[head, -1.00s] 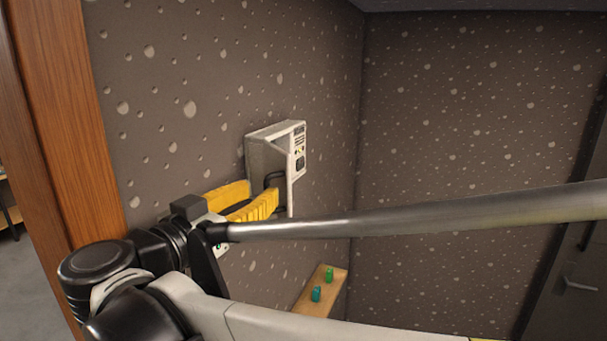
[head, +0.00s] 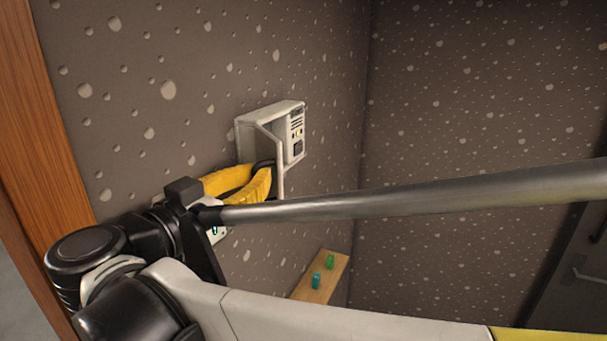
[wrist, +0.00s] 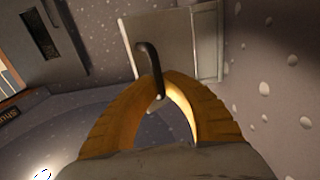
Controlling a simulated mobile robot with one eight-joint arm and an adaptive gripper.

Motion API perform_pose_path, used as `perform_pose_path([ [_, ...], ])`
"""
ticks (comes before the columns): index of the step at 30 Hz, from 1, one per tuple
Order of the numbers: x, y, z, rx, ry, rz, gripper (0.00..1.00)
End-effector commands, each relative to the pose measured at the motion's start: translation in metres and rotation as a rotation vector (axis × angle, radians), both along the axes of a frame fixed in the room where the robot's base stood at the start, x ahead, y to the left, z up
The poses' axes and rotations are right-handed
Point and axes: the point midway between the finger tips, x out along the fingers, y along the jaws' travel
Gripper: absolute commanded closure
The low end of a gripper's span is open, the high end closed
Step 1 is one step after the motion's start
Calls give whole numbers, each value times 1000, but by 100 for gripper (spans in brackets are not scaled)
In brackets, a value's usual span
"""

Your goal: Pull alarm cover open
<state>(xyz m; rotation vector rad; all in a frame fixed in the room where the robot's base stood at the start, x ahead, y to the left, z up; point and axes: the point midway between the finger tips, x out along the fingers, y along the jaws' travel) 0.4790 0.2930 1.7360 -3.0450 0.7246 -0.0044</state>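The alarm box (head: 245,140) is a pale grey case on the speckled wall. Its front panel with slots and small controls (head: 297,130) shows on the right. A pale cover (head: 270,146) stands out at an angle from the case and looks partly open. It also shows in the wrist view (wrist: 185,40). A dark curved handle (wrist: 147,60) is on the cover. My gripper (head: 264,172) has yellow fingers that close around the handle. In the wrist view, the fingertips (wrist: 168,82) meet about it. The exact contact is partly hidden.
A wooden post (head: 22,130) stands at the left. A door with a handle (head: 590,274) is at the right.

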Motion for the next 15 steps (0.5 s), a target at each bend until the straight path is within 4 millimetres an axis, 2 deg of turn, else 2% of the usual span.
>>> perform_pose_path([
  [4, 0, 7, -2, 0, 0, 1, 100],
  [11, 2, 42, -2, 0, -1, 1, 100],
  [15, 2, 44, 1, 0, -1, 1, 100],
])
